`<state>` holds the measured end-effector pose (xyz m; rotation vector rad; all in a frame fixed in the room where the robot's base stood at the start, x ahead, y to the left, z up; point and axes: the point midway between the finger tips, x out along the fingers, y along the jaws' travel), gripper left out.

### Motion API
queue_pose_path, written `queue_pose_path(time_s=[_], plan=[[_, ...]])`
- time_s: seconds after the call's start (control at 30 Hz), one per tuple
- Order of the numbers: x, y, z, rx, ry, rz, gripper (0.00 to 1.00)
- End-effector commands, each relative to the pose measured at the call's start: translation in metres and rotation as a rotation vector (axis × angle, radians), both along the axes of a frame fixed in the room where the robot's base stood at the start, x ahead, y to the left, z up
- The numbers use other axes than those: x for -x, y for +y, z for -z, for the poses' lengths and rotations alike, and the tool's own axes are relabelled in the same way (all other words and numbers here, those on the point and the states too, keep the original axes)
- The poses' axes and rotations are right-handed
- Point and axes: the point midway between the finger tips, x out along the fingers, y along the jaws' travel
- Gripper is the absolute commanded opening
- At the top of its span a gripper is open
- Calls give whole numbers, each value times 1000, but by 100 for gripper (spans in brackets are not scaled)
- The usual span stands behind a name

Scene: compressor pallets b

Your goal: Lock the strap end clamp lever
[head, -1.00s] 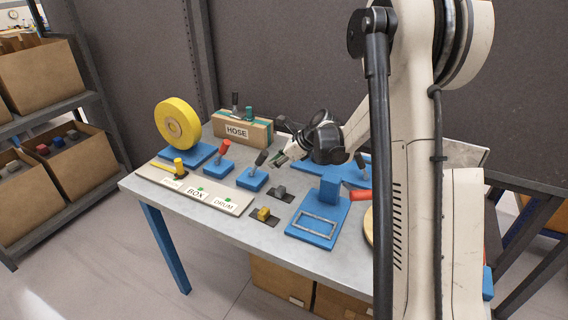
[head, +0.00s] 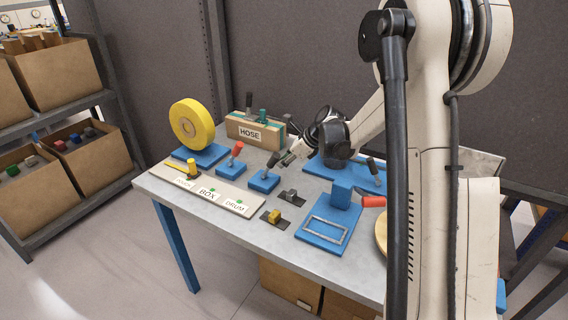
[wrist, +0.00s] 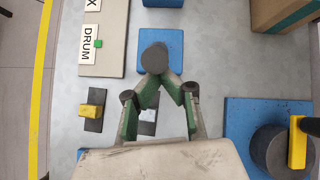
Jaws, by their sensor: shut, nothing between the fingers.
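A yellow strap roll (head: 192,122) stands upright on a blue base at the back left. A yellow strip with a yellow knob (head: 191,166) lies at the left end of the label board. A black-handled lever (head: 272,161) leans up from a small blue base (head: 263,181); a red-handled lever (head: 237,149) stands on another base to its left. No label shows which is the strap end clamp. My gripper (head: 287,158) is shut and empty, just right of the black handle. In the wrist view my gripper (wrist: 167,77) has its fingertips at the round black handle end (wrist: 154,58); contact is unclear.
The HOSE box (head: 254,132) stands behind. A yellow block (head: 274,216) and a grey block (head: 291,195) sit on dark plates in front. A blue fixture with a metal frame (head: 327,229) is at right. In the wrist view a dark cylinder (wrist: 270,150) carries a yellow bar (wrist: 297,143).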

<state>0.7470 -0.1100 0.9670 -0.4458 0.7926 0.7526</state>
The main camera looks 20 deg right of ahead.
Motion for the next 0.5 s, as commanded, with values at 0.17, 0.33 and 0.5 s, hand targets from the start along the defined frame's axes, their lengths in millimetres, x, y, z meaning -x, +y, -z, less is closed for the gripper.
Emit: queue_pose_path(time_s=[0.17, 0.33, 0.5], plan=[[-4, 4, -5, 32, 40, -1, 0], [-12, 11, -13, 95, 119, -4, 0], [-24, 21, -21, 193, 240, -6, 0]])
